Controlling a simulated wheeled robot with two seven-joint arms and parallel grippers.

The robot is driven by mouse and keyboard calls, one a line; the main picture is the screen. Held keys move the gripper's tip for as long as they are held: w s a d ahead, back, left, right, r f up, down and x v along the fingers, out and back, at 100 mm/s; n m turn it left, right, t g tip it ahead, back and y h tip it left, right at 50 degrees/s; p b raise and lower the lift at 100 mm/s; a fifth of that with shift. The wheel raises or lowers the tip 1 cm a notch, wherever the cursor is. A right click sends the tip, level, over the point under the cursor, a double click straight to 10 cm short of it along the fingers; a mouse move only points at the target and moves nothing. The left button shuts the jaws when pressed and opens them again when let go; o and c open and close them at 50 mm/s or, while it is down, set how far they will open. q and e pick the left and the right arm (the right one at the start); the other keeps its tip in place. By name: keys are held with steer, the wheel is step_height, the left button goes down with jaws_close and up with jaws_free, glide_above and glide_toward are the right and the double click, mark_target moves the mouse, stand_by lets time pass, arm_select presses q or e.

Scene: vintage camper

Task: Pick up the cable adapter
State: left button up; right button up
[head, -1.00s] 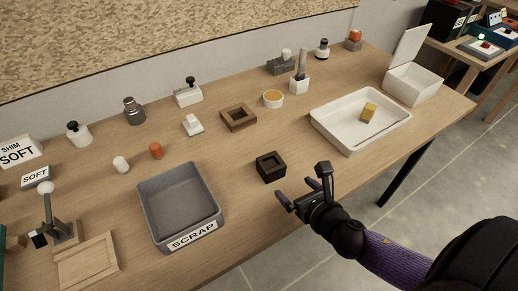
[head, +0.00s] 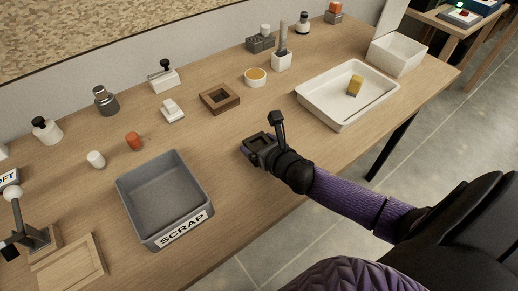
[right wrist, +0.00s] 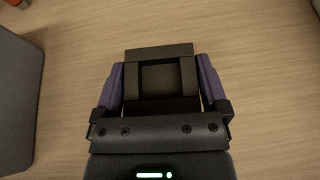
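A black square block with a square recess in its top, which I take to be the cable adapter, lies at my right gripper (head: 252,148). In the right wrist view this block (right wrist: 160,77) sits between the two purple fingers (right wrist: 160,82). The fingers stand wide apart, one on each side of it. Any gap to its sides is very small, and I cannot tell whether they touch it. In the head view the gripper largely hides the block. My left gripper is not in view.
A grey SCRAP bin (head: 128,200) stands left of the gripper, its wall (right wrist: 20,100) also in the right wrist view. A brown square frame (head: 220,98) lies behind. The table around the gripper is clear.

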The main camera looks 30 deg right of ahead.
steer(key=c, duration=0.9)
steer(key=shift+r, duration=0.15)
steer(key=shift+c, duration=0.7)
